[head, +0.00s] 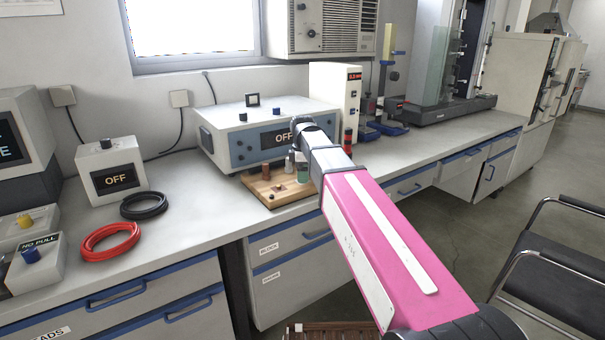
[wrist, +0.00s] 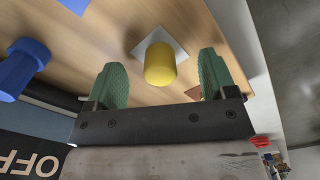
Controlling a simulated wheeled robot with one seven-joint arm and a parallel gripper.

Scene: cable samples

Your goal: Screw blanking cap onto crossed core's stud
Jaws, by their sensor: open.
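In the wrist view, a yellow cylinder (wrist: 160,64) stands on a pale square patch (wrist: 172,42) of the wooden board (wrist: 110,25). My gripper (wrist: 161,66) is open, its two green fingers apart on either side of the cylinder in the picture. No contact shows, and I cannot tell whether the fingertips are level with it. In the head view the wooden board (head: 262,196) lies on the bench below my arm and holds small dark and reddish parts. I cannot tell the blanking cap or the crossed core's stud for certain; my arm hides part of the board.
An instrument (head: 235,146) marked OFF stands right behind the board. A blue knob (wrist: 18,70) is close to the left finger in the wrist view. Red (head: 110,241) and black (head: 144,205) cable coils lie left on the bench. The bench front edge is close to the board.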

